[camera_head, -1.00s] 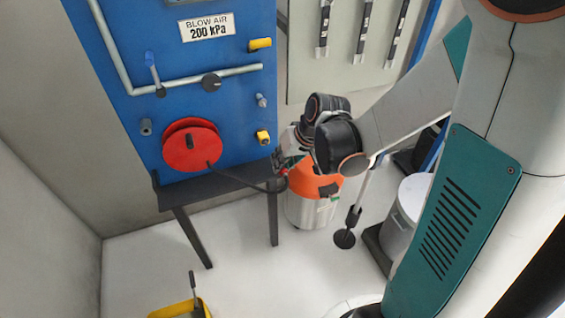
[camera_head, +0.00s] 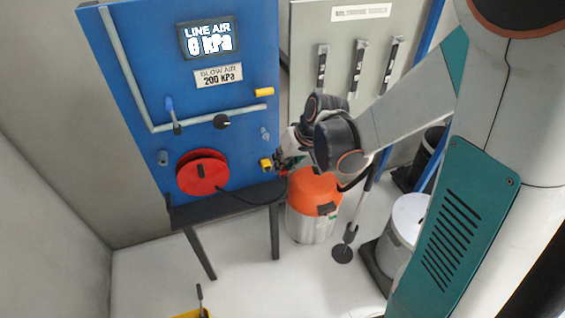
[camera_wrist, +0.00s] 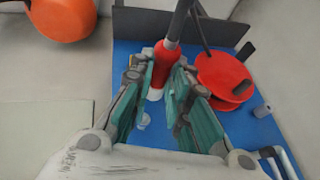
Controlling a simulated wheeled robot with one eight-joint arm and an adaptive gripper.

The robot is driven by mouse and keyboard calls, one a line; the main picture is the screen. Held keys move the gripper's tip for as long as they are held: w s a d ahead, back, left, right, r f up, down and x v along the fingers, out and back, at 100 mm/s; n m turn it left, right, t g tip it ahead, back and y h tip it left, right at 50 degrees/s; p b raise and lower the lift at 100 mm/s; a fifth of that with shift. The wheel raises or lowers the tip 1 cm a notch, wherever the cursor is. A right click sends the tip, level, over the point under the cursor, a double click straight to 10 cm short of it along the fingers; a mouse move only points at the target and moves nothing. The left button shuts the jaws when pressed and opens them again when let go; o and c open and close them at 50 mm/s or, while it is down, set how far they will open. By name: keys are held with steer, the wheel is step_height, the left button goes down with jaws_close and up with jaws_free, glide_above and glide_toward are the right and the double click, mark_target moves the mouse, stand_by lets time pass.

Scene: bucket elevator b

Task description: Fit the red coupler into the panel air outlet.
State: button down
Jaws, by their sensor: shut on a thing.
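The red coupler (camera_wrist: 161,68) sits between the teal fingers of my gripper (camera_wrist: 157,88) in the wrist view, with a pale nose (camera_wrist: 155,94) and a dark hose (camera_wrist: 178,20) behind it. My gripper is shut on it. In the head view my gripper (camera_head: 285,160) is just right of the blue panel's (camera_head: 150,100) lower right edge, and the coupler is barely visible. A small silver fitting (camera_head: 265,133) on the panel, above a yellow fitting (camera_head: 267,164), looks like the air outlet. In the wrist view a pale fitting (camera_wrist: 144,121) lies beyond the coupler's nose, apparently apart from it.
A red hose reel (camera_head: 201,173) is on the panel, and its dark hose runs right toward my gripper. An orange-topped canister (camera_head: 313,205) stands below my gripper. A white-lidded bin (camera_head: 405,230) is at right.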

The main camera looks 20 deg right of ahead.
steer(key=shift+w+b, duration=0.5)
steer(key=shift+w, duration=2.4)
steer(key=shift+w+b, duration=0.7)
steer(key=shift+w, duration=0.9)
steer(key=c, duration=1.4)
jaws_free()
steer(key=shift+c, duration=0.2)
steer(key=v, duration=1.2)
steer(key=shift+s, duration=0.1)
